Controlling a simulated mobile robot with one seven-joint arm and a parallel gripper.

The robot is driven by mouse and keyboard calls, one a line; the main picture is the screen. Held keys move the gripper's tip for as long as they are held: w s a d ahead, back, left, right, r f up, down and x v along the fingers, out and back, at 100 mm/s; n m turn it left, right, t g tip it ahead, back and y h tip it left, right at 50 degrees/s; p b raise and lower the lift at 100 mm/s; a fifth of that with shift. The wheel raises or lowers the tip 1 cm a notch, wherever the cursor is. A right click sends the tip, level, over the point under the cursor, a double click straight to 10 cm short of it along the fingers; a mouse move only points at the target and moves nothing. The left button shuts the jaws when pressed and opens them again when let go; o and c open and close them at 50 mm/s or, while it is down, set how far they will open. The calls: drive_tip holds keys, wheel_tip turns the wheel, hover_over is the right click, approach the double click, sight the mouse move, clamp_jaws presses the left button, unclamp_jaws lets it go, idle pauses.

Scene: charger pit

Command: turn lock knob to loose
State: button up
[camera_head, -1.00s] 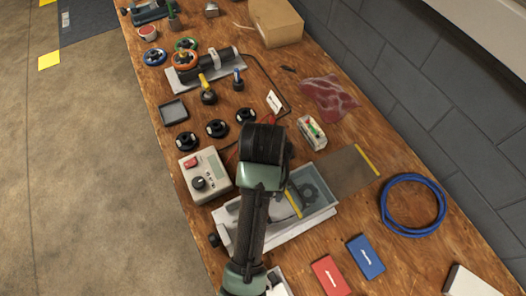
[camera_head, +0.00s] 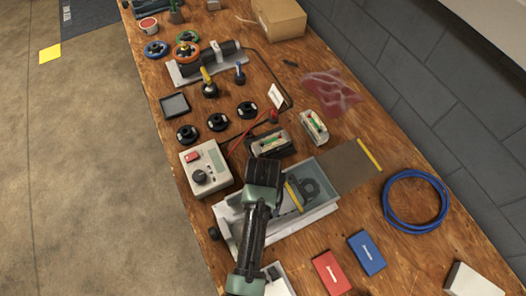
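A small black knob (camera_head: 213,233) sticks out at the left end of the grey-white base (camera_head: 226,222) under an open grey-blue box (camera_head: 325,190); I take it to be the lock knob, but its setting cannot be read. My arm comes up from the bottom and crosses the left part of this box, to the right of the knob. My gripper cannot be made out; the arm hides it. A dark round knob (camera_head: 200,177) sits on the beige control unit (camera_head: 207,169), left of the arm.
A flat panel (camera_head: 345,166) with yellow edge strips extends right from the box. Two cell holders (camera_head: 270,145) (camera_head: 314,127) stand behind it. Red (camera_head: 329,271) and blue (camera_head: 366,255) boxes lie in front. A blue cable coil (camera_head: 416,202) lies right, with bare bench around it.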

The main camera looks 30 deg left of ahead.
clamp_jaws()
idle(0.4)
drive_tip(key=shift+r, duration=0.1)
drive_tip(key=n+p, duration=0.2)
drive_tip(key=n, duration=0.1)
drive_tip(key=shift+r, duration=0.1)
drive_tip(key=n+p, duration=0.3)
drive_tip(key=n, duration=0.2)
drive_tip(key=n+p, duration=0.1)
drive_tip(key=n, duration=0.4)
drive_tip(key=shift+w+p, duration=0.1)
drive_tip(key=shift+p, duration=0.2)
drive_tip(key=n+p, duration=0.1)
drive_tip(key=n, duration=0.3)
drive_tip(key=shift+n, duration=0.3)
drive_tip(key=shift+a, duration=0.1)
